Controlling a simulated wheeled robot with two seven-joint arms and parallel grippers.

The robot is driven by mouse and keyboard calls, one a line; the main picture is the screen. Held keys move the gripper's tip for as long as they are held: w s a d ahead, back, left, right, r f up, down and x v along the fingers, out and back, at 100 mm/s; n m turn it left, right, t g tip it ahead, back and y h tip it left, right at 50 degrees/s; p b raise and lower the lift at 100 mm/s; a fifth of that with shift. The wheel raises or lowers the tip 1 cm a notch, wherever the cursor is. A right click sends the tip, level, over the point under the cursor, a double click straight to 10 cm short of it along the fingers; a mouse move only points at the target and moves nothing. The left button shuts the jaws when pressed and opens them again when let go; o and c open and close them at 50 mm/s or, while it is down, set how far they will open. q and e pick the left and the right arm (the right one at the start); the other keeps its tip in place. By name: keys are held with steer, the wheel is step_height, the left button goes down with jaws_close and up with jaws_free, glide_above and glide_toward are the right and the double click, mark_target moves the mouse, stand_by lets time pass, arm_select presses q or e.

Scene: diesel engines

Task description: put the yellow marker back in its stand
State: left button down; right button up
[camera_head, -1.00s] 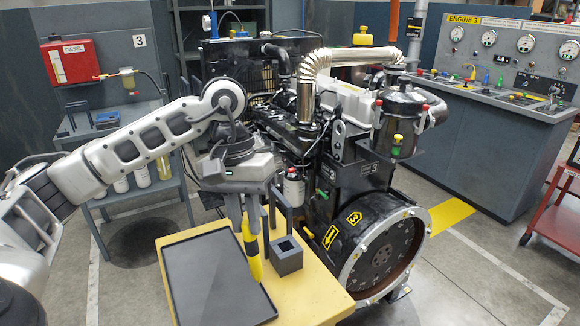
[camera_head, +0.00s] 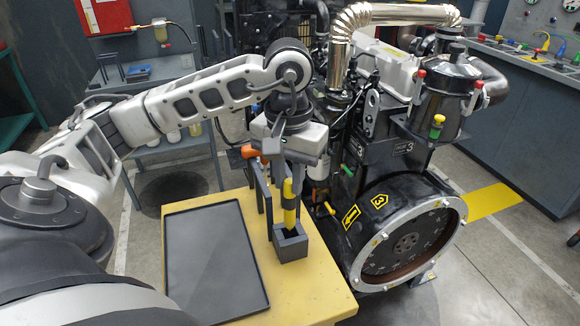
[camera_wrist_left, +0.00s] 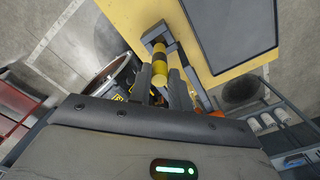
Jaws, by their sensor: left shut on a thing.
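The yellow marker (camera_head: 290,217) has a dark band and stands about upright. My left gripper (camera_head: 288,192) is shut on its upper part; the wrist view also shows the marker (camera_wrist_left: 160,69) between the fingers. The stand is a dark grey square holder (camera_head: 291,248) with a tall bracket beside it, on the yellow table (camera_head: 240,204). The marker's lower end is at the holder's opening, in line with it; how deep it sits I cannot tell. In the wrist view the stand (camera_wrist_left: 154,34) lies just beyond the marker. My right gripper is not in view.
A dark flat tray (camera_head: 215,265) lies empty on the table, left of the stand. The engine (camera_head: 405,235) stands close to the right of the table. An orange object (camera_head: 250,152) shows behind the gripper. A grey shelf (camera_head: 150,72) stands behind my arm.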

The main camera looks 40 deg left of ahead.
mark_target(289, 225)
arm_select(q)
step_height(289, 225, down, 3)
steer(key=shift+r+b, duration=0.1)
steer(key=shift+b, duration=0.8)
steer(key=shift+f+b, duration=0.95)
steer(key=shift+f, duration=0.1)
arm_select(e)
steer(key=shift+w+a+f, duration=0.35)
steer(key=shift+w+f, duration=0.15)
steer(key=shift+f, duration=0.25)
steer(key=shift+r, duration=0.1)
arm_select(q)
steer(key=shift+f+b, duration=0.25)
steer(key=shift+b, duration=0.05)
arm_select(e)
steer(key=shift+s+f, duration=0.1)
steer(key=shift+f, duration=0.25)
arm_select(q)
steer(key=shift+f+b, duration=0.4)
steer(key=shift+b, duration=0.1)
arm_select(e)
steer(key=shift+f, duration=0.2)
arm_select(q)
steer(key=c, duration=0.8)
jaws_free()
steer(key=shift+o, duration=0.2)
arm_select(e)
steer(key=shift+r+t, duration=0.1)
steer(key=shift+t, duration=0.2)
